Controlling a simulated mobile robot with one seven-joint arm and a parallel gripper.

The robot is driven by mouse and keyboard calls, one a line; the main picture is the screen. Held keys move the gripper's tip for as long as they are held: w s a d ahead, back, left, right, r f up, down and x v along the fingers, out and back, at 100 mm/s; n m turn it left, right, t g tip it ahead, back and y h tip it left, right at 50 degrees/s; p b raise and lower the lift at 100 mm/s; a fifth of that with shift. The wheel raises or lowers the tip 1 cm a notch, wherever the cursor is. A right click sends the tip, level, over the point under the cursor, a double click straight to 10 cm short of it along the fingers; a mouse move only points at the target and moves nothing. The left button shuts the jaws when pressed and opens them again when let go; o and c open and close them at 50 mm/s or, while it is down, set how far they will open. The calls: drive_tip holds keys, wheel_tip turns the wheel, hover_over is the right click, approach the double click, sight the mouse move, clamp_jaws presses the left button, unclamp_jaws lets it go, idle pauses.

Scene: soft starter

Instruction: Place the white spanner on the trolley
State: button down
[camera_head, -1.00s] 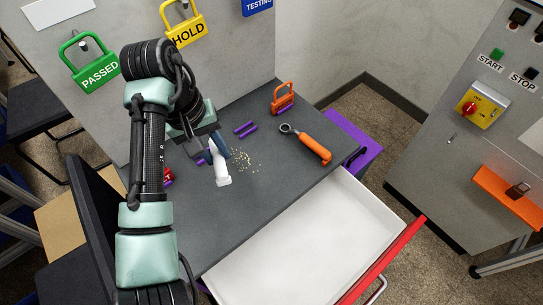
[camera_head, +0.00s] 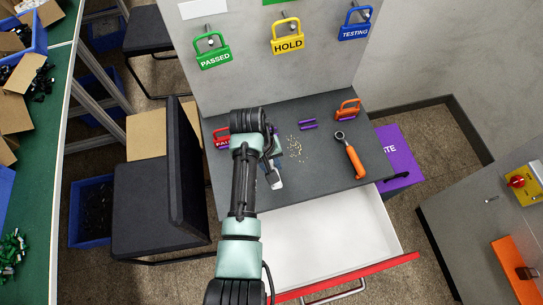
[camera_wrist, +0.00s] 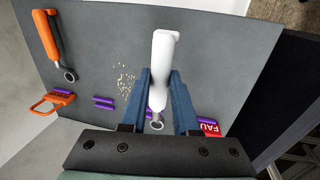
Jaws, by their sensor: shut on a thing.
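The white spanner (camera_head: 275,181) shows beside my gripper (camera_head: 268,163) over the grey worktop (camera_head: 310,170). In the wrist view, the two blue fingers of my gripper (camera_wrist: 159,82) are shut on the white handle of the spanner (camera_wrist: 165,50). Its ring end points back toward the palm. I cannot tell how high it is above the worktop. My arm hides part of the worktop's left side. No thing in view is clearly marked as the trolley.
An orange spanner (camera_head: 354,160), an orange padlock (camera_head: 348,109) and purple pieces (camera_head: 308,124) lie on the worktop. An open white drawer (camera_head: 330,240) juts out in front. A black chair (camera_head: 160,205) stands left, and a green bench (camera_head: 58,110) at far left.

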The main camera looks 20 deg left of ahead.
drive_tip(key=shift+f+b, duration=3.45)
drive_tip(key=shift+b, duration=0.05)
drive_tip(key=shift+f+b, duration=0.4)
drive_tip(key=shift+f, duration=0.2)
drive_tip(key=c, duration=0.6)
unclamp_jaws()
drive_tip(key=r, duration=0.4)
drive_tip(key=s+a+r, duration=0.1)
drive_tip(key=r, duration=0.3)
drive_tip(key=a+r, duration=0.1)
drive_tip(key=r, duration=0.3)
drive_tip(key=shift+s+r+b, duration=0.2)
drive_tip(key=shift+r+b, duration=0.15)
drive_tip(key=shift+r, duration=0.05)
